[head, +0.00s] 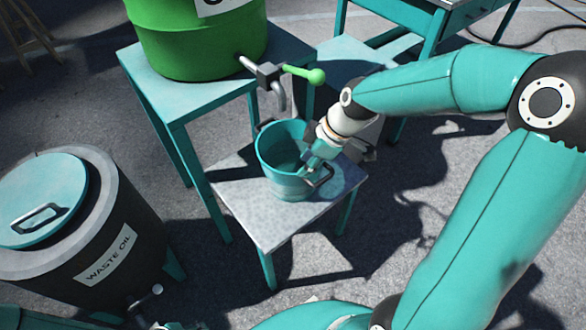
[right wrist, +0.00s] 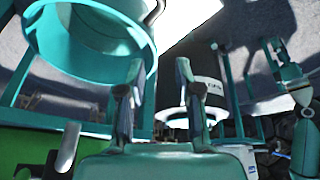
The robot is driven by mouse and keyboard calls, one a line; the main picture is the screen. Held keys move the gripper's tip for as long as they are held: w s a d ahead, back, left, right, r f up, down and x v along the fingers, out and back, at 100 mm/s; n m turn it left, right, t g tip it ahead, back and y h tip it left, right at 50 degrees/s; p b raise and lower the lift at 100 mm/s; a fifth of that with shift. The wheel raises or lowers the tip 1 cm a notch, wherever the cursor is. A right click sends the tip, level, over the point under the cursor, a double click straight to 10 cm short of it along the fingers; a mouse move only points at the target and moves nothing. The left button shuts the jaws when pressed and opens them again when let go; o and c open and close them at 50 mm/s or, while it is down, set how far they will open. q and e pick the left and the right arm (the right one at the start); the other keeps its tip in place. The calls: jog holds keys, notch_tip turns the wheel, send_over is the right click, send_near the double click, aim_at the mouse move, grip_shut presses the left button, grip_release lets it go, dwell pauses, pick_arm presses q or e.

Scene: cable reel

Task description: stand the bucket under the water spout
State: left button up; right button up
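The teal bucket (head: 284,187) stands upright on a low grey-topped stand (head: 272,232). A grey spout (head: 279,98) with a green lever comes out of the green barrel (head: 195,48); in the head view its tip is just above the bucket's far rim. My right gripper (head: 312,173) is at the bucket's right side, by its rim and handle. In the right wrist view, its fingers (right wrist: 160,85) are apart with nothing visible between them, and the bucket (right wrist: 60,60) fills the upper left beside the left finger.
The barrel stands on a taller teal table (head: 175,98) behind the low stand. A black waste-oil drum (head: 85,232) with a teal lid and tap stands at the left. A teal workbench (head: 445,15) is at the back right. Open floor lies in front of the stand.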

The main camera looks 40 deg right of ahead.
notch_tip(320, 180, up, 2)
jog(key=d+n, duration=0.1)
jog(key=b, duration=0.2)
send_over(290, 187)
jog(key=s, duration=0.2)
jog(key=f, duration=0.9)
jog(key=shift+w+d+f, duration=0.2)
jog(key=shift+d+f, duration=0.15)
jog(key=shift+f, duration=0.05)
jog(key=shift+d+x, duration=0.15)
jog(key=shift+x, duration=1.2)
jog(key=shift+d+x, duration=0.15)
jog(key=shift+x, duration=1.2)
grip_shut()
